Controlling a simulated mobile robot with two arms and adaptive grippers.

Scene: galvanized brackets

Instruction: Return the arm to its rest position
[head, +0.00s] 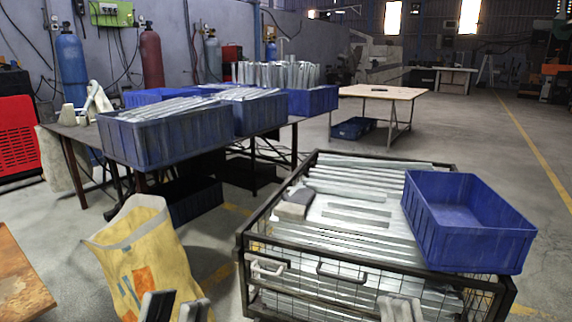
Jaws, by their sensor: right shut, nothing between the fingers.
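My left gripper (177,305) shows at the bottom edge, in front of the yellow sack. Its two fingers stand apart with a gap between them, and I see nothing held there. My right gripper (401,308) shows at the bottom edge, in front of the near side of the wire cage. Its fingers are shut and empty; only the tips are in view. The rest of both arms is out of the picture.
The dark-framed cage (375,264) holds galvanized brackets (352,213), with a blue bin (467,220) on its right side. A yellow sack (150,262) stands left. Blue crates (165,143) of brackets sit on a table behind. Floor is clear at far right.

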